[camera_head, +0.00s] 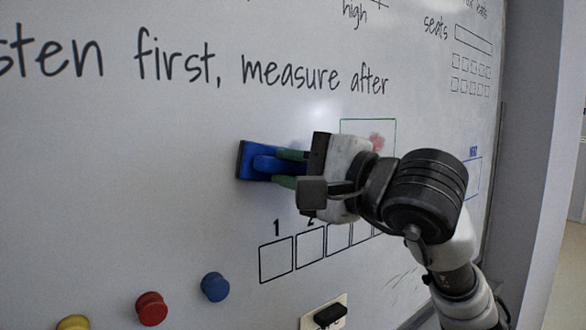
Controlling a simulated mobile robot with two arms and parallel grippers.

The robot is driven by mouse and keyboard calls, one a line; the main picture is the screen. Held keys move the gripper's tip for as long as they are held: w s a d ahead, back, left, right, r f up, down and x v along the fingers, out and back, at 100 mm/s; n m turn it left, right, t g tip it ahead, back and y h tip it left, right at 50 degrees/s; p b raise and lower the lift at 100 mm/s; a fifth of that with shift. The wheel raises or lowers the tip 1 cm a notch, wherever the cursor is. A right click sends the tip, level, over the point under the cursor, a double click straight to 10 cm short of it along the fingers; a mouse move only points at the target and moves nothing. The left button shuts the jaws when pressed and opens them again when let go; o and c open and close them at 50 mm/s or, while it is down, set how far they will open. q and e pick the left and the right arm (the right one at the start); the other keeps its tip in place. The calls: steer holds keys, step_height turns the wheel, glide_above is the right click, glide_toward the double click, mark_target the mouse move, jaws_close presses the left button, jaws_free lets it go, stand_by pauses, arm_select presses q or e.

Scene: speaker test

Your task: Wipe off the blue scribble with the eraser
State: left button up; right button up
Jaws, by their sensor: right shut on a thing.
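The blue eraser (250,162) lies with its dark pad side at the whiteboard (150,205), left of a green-outlined box. My right gripper (284,168) is shut on the eraser's raised blue handle, with its greenish fingers on either side. A red smudge (377,141) shows inside the green box, partly covered by my gripper. My left gripper is not in view.
Yellow (73,323), red (151,308) and blue (215,287) round knobs sit low on the board. A black object (330,315) on a pale plate is at the bottom. Numbered boxes (276,259) lie below the gripper. The board left of the eraser is clear below the writing.

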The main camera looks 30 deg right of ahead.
steer(key=shift+d+f+b, duration=0.15)
steer(key=shift+d+b, duration=0.3)
steer(key=shift+d, duration=0.3)
steer(key=shift+d+b, duration=1.75)
steer(key=shift+d, duration=2.8)
steer(key=shift+w+a+r+p, duration=0.1)
steer(key=shift+a+p, duration=0.7)
steer(key=shift+a, duration=1.05)
steer(key=shift+w+a+r+p, duration=0.1)
steer(key=shift+a+p, duration=0.65)
steer(key=shift+a, duration=1.1)
steer(key=shift+s+a+p, duration=0.1)
steer(key=shift+a+p, duration=0.35)
steer(key=shift+a, duration=0.25)
steer(key=shift+a+p, duration=0.3)
steer(key=shift+a, duration=0.75)
steer(key=shift+s, duration=0.1)
